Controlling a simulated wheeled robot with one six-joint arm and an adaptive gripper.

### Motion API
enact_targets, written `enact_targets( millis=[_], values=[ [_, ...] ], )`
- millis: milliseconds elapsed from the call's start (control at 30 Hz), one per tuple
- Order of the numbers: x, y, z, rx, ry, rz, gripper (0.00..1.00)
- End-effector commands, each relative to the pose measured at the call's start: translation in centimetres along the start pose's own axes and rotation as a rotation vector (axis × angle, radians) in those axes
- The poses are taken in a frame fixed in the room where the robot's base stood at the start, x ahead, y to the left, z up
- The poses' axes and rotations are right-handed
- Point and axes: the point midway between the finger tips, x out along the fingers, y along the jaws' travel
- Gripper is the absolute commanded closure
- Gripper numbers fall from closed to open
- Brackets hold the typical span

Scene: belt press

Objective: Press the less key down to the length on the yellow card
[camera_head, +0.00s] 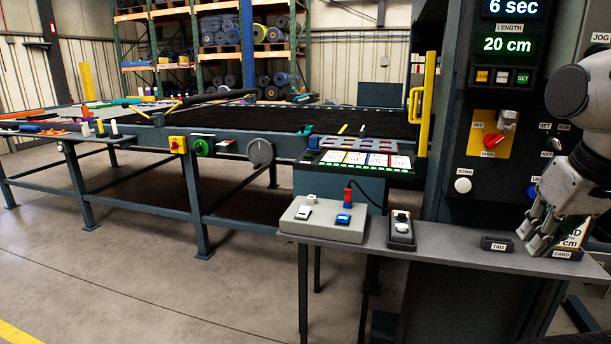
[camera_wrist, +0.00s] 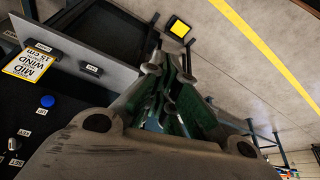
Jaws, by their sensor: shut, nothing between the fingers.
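The length display (camera_head: 507,45) on the dark panel reads 20 cm. Below it is a row of small keys: a yellowish one (camera_head: 483,76), a pale one (camera_head: 502,77) and a green one marked SET (camera_head: 522,79). The legends of the first two are too small to read, so I cannot tell which is the less key. The yellow card (camera_wrist: 25,68) reads MID WIND 15 cm in the wrist view; in the head view my gripper partly covers it. My gripper (camera_head: 534,246) is shut and empty, pointing down in front of the card, below and right of the keys.
A red MAIN switch (camera_head: 494,141), a white DOWN button (camera_head: 463,185) and a blue button (camera_wrist: 47,101) are on the panel. A grey shelf (camera_head: 450,240) holds a tag holder (camera_head: 497,243) and a control box (camera_head: 323,219). A yellow handle (camera_head: 427,105) stands left of the panel.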

Motion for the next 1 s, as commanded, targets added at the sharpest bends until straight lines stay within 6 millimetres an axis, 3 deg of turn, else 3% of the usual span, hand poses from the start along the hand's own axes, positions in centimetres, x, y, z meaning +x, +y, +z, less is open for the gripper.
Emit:
enact_targets(
  millis=[767, 867, 1000],
  values=[
    [0.0, 0.0, 0.0, 0.001, 0.0, 0.0, 1.0],
    [0.0, 0.4, 0.2, 0.02, -0.004, 0.008, 1.0],
    [0.7, 2.5, 0.3, 0.115, -0.056, 0.041, 1.0]
  ],
)
